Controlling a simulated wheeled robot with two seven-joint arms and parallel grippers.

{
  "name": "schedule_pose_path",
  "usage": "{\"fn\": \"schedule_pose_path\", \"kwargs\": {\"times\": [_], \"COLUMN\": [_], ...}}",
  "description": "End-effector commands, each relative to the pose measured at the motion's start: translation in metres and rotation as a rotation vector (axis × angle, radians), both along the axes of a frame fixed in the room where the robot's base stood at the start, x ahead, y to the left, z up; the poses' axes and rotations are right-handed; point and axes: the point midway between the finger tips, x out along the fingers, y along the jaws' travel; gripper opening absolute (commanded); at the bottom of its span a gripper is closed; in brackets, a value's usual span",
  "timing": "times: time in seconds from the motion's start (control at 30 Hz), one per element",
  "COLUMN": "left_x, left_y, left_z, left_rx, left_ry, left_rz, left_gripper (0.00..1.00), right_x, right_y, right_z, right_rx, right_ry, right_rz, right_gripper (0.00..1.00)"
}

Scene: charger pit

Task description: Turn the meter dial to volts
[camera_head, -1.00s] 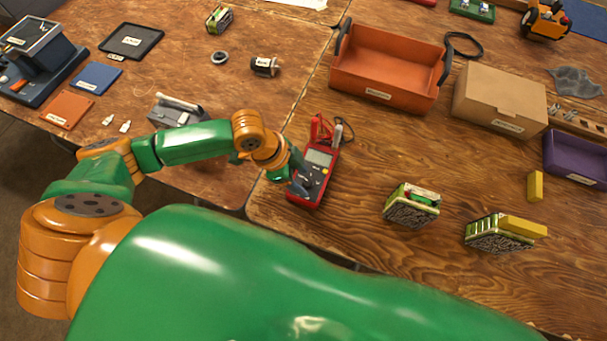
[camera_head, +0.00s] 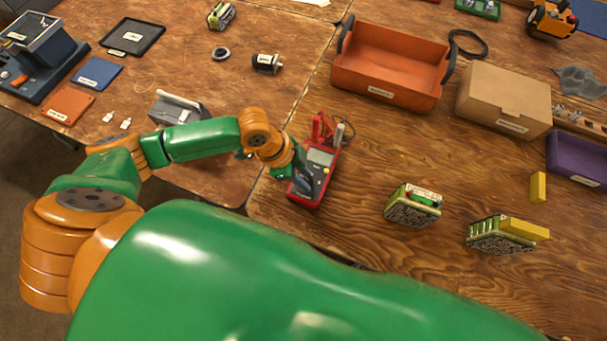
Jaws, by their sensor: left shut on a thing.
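The red meter (camera_head: 322,158) lies on the wooden table near its front left corner, with a grey screen and red and dark leads at its top end. My left gripper (camera_head: 304,182) is over the lower half of the meter face, where the dial sits. It is shut on the dial, which the fingers mostly hide. I cannot read which mark the dial points to. My right gripper is not in view.
An orange bin (camera_head: 388,68) and a cardboard box (camera_head: 503,98) stand behind the meter. Two circuit-patterned blocks (camera_head: 412,206) (camera_head: 492,236) are to its right. The wood between meter and blocks is clear.

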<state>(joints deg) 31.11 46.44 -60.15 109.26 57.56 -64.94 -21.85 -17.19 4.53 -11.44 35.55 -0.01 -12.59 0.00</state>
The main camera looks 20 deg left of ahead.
Motion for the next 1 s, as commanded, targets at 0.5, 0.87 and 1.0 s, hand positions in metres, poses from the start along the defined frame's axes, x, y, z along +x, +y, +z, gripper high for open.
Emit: {"fn": "schedule_pose_path", "kwargs": {"times": [0.5, 0.87, 1.0], "left_x": [0.006, 0.009, 0.009], "left_y": [0.0, -0.002, -0.002], "left_z": [-0.001, -0.001, -0.001], "left_rx": [-0.002, -0.002, -0.002], "left_ry": [-0.002, -0.002, -0.002], "left_rz": [-0.433, -0.742, -0.832], "left_gripper": [0.0, 0.0, 0.0], "right_x": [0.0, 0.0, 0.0], "right_y": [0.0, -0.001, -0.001], "right_z": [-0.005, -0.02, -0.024], "right_rx": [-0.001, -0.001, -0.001], "right_ry": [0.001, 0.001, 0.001], "right_rz": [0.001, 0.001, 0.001], "right_gripper": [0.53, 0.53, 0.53]}}
